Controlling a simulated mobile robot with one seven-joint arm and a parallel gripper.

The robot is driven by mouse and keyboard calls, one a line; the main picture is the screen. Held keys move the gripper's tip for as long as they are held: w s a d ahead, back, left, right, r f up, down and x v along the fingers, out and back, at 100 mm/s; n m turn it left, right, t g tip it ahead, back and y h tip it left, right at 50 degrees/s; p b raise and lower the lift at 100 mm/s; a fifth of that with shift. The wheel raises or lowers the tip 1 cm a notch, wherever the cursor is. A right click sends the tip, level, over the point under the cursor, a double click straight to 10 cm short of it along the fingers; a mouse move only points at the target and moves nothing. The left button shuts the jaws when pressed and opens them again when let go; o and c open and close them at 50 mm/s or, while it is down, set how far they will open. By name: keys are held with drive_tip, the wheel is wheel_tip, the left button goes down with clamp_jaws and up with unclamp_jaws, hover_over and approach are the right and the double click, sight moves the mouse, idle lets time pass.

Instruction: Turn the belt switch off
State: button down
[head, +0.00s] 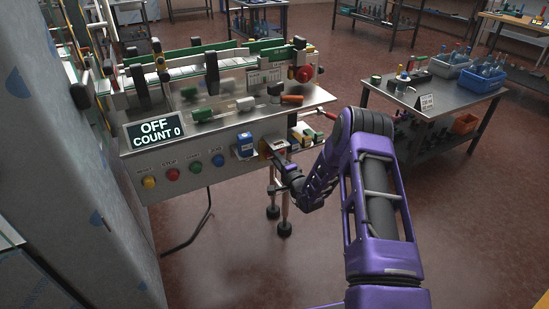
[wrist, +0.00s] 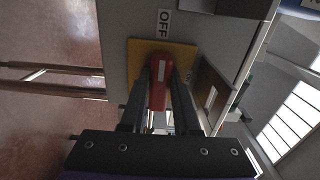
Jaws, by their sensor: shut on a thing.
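The belt switch is a red knob (wrist: 158,88) with a white mark, on a yellow plate (wrist: 184,54) on the machine's front panel. A label reading "OFF" (wrist: 163,23) sits beside the plate, and the knob's white mark points toward it. My gripper (wrist: 159,80) is shut on the red knob, one finger on each side. In the head view my gripper (head: 277,153) is at the right part of the panel and largely hides the knob. The display (head: 156,130) reads "OFF COUNT 0".
Several coloured push buttons (head: 172,174) line the panel to the left. A blue-and-white box (head: 245,145) is left of my gripper. A grey wall or cabinet (head: 75,150) stands at far left. A side table (head: 440,110) with blue bins stands right. Floor between is clear.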

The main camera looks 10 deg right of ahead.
drive_tip(key=shift+d, duration=0.15)
drive_tip(key=c, duration=0.6)
unclamp_jaws()
drive_tip(key=shift+c, duration=0.2)
drive_tip(key=shift+s, duration=0.1)
drive_tip(key=v, duration=1.7)
drive_tip(key=shift+s+p, duration=0.15)
drive_tip(key=shift+p, duration=0.2)
